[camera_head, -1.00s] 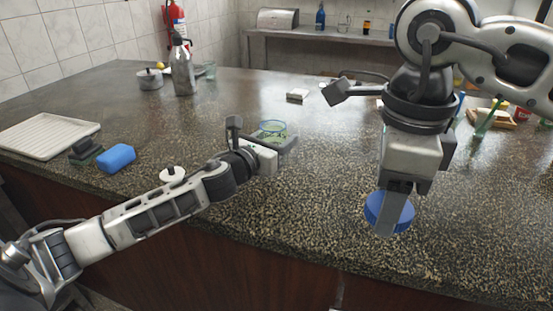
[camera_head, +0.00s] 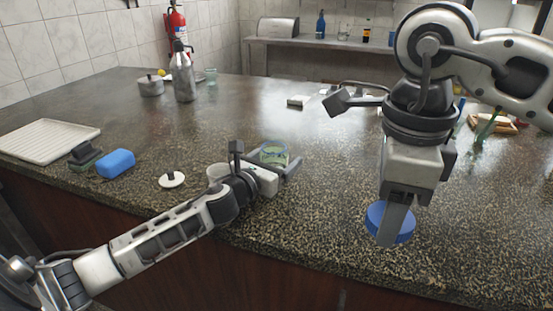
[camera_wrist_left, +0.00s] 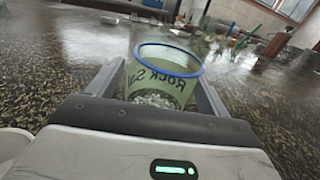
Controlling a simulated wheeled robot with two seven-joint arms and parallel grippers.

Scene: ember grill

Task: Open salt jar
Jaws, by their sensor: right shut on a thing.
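The salt jar (camera_head: 274,150) is greenish clear glass with a blue rim. The left wrist view shows the jar (camera_wrist_left: 163,78) with "Rock Salt" lettering, an open top and white grains low inside. My left gripper (camera_head: 288,163) has its fingers on both sides of the jar, apparently closed against it. Whether the jar's base touches the counter is hidden. My right gripper (camera_head: 396,222) points down and is shut on a round blue lid (camera_head: 377,218), which is apart from the jar, to its right and above the counter's front part.
A white knobbed lid (camera_head: 171,180) and a pale cup (camera_head: 216,171) lie left of the jar, close to my left arm. A blue sponge (camera_head: 116,163) and white tray (camera_head: 45,141) are further left. A metal bottle (camera_head: 183,80) stands behind. The middle counter is clear.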

